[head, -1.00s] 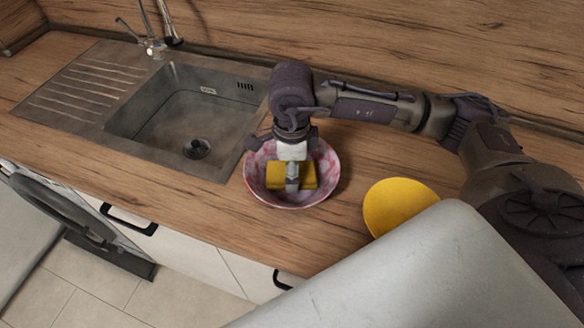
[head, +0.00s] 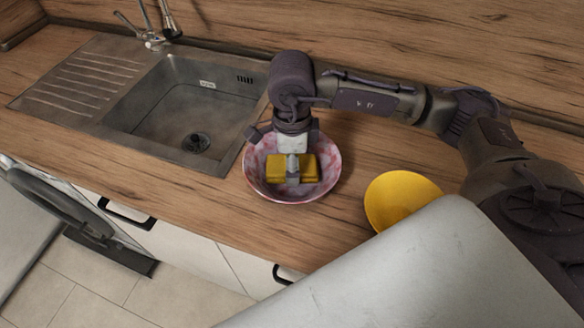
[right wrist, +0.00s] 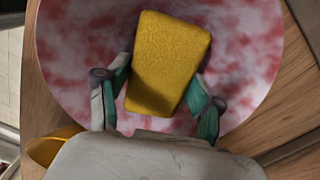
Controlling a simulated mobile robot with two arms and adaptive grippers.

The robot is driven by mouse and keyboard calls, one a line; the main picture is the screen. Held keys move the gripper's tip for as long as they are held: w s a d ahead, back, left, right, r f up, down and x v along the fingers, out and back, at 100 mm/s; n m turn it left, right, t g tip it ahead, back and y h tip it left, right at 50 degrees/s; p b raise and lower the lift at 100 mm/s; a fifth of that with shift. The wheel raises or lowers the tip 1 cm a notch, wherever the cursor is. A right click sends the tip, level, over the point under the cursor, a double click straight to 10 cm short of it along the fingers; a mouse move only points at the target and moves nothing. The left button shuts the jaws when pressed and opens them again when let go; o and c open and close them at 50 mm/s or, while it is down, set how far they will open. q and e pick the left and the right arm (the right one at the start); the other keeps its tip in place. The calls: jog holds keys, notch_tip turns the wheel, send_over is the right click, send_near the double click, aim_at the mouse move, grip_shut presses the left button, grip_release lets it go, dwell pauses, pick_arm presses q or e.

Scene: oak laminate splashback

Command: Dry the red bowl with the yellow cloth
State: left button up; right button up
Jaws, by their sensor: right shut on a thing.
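The red bowl (head: 329,172), mottled red and white, stands upright on the wooden counter just right of the sink. It also fills much of the right wrist view (right wrist: 75,60). The yellow cloth (head: 308,163), folded into a thick block, is inside the bowl; it shows large in the right wrist view (right wrist: 170,55). My right gripper (head: 292,172) points down into the bowl and is shut on the cloth, with a finger on each side of it (right wrist: 157,92). I cannot tell whether the cloth touches the bowl's inside. My left gripper is not in view.
A yellow bowl (head: 402,198) stands on the counter to the right, close to my arm. A steel sink (head: 190,115) with a drainboard and tap (head: 152,38) is at left. The wooden splashback (head: 400,40) rises behind. Counter between the two bowls is clear.

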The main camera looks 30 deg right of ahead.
jog(key=shift+w+r, duration=0.1)
jog(key=shift+s+a+f, duration=0.15)
jog(key=shift+s+a, duration=0.1)
jog(key=shift+s, duration=0.25)
jog(key=shift+s+a+f, duration=0.1)
jog(key=shift+s+a, duration=0.1)
jog(key=shift+s, duration=0.25)
jog(key=shift+b, duration=0.3)
jog(key=shift+w+d, duration=0.25)
jog(key=shift+w, duration=0.2)
jog(key=shift+w+d+r+b, duration=0.2)
jog(key=shift+w+d+b, duration=0.15)
jog(key=shift+w, duration=0.15)
jog(key=shift+a, duration=0.1)
jog(key=shift+s+a+f, duration=0.1)
jog(key=shift+s+a, duration=0.15)
jog(key=shift+s, duration=0.25)
jog(key=shift+s+a+f, duration=0.1)
jog(key=shift+s+a, duration=0.15)
jog(key=shift+s, duration=0.2)
